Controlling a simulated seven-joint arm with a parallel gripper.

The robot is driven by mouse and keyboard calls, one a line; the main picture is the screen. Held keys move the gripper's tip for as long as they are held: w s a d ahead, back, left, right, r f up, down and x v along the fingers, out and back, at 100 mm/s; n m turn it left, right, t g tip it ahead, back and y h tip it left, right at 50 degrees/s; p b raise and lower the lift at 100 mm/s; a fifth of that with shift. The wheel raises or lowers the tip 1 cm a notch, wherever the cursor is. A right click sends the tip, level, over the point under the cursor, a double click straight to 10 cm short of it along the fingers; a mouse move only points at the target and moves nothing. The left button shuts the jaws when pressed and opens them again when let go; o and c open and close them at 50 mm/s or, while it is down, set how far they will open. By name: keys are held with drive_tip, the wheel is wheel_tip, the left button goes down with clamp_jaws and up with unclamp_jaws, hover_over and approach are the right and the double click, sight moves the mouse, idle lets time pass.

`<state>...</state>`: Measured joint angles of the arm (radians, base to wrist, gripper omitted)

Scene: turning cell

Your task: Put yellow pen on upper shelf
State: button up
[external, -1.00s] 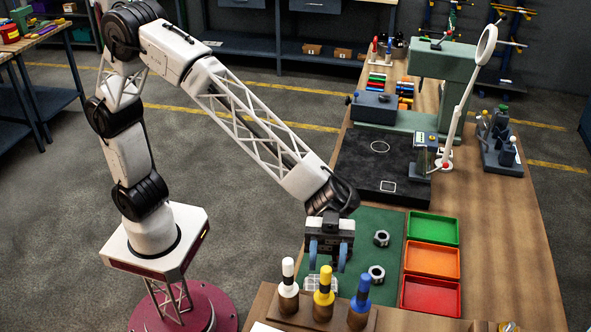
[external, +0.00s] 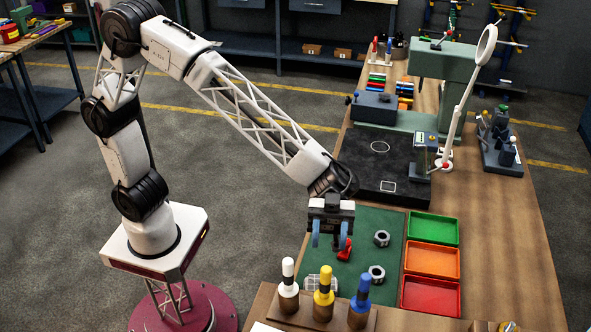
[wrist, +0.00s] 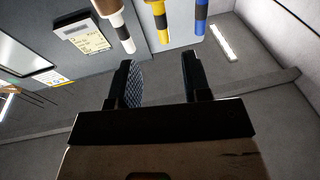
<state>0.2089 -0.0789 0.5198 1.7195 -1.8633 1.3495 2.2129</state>
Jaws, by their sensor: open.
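The yellow pen (external: 323,284), with a black band, stands upright in a brown wooden holder (external: 372,321) between a white pen (external: 288,270) and a blue pen (external: 362,287). My gripper (external: 331,241) is open and empty above the green mat, behind the pens and apart from them. In the wrist view my open fingers (wrist: 156,78) point toward the yellow pen (wrist: 161,28), which shows at the top edge between the white and blue pens. Grey-blue shelving (external: 250,47) stands at the back; I cannot tell which part is the upper shelf.
A red piece (external: 345,250) and two hex nuts (external: 382,238) lie on the green mat (external: 375,218). Green, orange and red trays (external: 432,262) sit right of it. A green machine (external: 440,68) and a lamp (external: 470,90) stand farther back.

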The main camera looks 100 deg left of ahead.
idle(0.4)
drive_tip(key=s+a+f+n+y, duration=0.4)
drive_tip(key=s+a, duration=0.6)
drive_tip(key=s, duration=0.4)
drive_tip(key=s+a+f+n+y, duration=0.4)
drive_tip(key=s+a+n+y, duration=0.2)
drive_tip(key=s+a, duration=0.5)
drive_tip(key=s+a+f+n+y, duration=0.4)
drive_tip(key=s+a+y, duration=0.5)
drive_tip(key=s, duration=0.8)
drive_tip(key=shift+a+n, duration=0.85)
drive_tip(key=shift+n, duration=0.25)
drive_tip(key=shift+c, duration=0.6)
